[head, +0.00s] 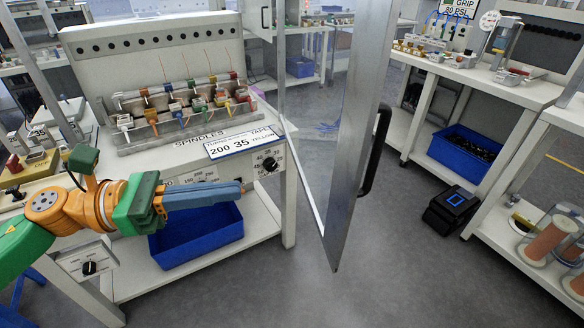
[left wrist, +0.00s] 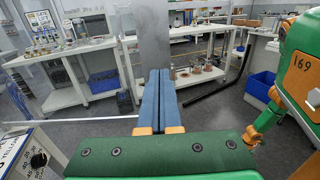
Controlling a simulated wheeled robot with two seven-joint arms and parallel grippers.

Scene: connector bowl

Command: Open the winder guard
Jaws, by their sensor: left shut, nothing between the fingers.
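The winder guard (head: 355,110) is a clear panel in a grey metal frame, beside the spindle machine. It stands swung out at an angle from the machine's front, with its free edge toward me. A black bar handle (head: 376,150) is on its outer side. My left gripper (head: 240,188), with blue fingers, is shut and empty in front of the machine, left of the guard and apart from the handle. In the left wrist view the shut fingers (left wrist: 160,88) point toward the guard's metal edge (left wrist: 154,45), and the handle (left wrist: 218,86) is to their right. My right gripper does not show.
The spindle machine (head: 150,45) has a dial panel and a sign. A blue bin (head: 195,238) sits on its lower shelf. Benches (head: 480,75) line the right, with a black box (head: 452,208) on the floor.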

